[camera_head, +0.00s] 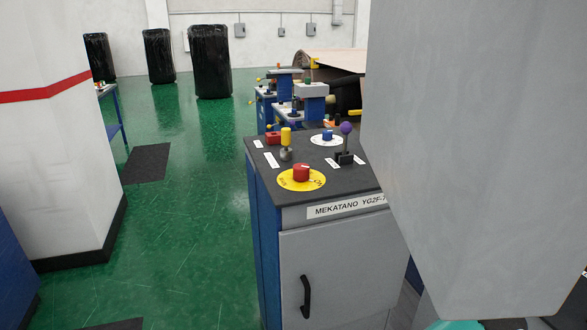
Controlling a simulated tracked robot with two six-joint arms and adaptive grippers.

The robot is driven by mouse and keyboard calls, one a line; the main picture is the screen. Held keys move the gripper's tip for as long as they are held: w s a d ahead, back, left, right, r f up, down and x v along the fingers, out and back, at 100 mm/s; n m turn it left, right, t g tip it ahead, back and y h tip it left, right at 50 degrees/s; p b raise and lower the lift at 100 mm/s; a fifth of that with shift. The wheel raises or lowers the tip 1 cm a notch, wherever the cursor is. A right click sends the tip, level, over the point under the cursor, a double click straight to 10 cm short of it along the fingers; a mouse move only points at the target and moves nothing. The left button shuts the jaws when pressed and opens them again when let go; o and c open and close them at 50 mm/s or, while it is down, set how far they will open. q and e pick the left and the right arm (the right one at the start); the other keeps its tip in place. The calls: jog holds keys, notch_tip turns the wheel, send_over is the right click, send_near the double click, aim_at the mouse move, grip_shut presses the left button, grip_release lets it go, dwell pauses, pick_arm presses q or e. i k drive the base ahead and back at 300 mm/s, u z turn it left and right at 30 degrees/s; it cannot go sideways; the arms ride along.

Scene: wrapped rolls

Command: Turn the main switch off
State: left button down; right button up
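A red rotary switch (301,172) sits on a round yellow plate (290,184) at the front of the dark top of a blue and grey control cabinet (340,270). The plate carries dark lettering that looks like ON at its right and another word at its left. The exact position of the knob's pointer is hard to tell. A blue knob (327,135) on a white disc is farther back on the same top. Neither of my grippers is in view.
A large grey housing (470,140) blocks the right side. Green floor (190,240) is clear left of the cabinet. Black-wrapped rolls (210,62) stand behind.

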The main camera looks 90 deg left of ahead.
aim_at(301, 171)
jog(key=u, duration=0.1)
jog(key=k, duration=1.2)
jog(key=u, duration=0.2)
jog(key=i, duration=0.1)
jog(key=u, duration=1.9)
jog(key=i, duration=0.7)
jog(key=z, duration=0.1)
jog(key=k, duration=0.9)
jog(key=u, duration=0.2)
jog(key=i, duration=0.9)
jog(key=z, duration=0.1)
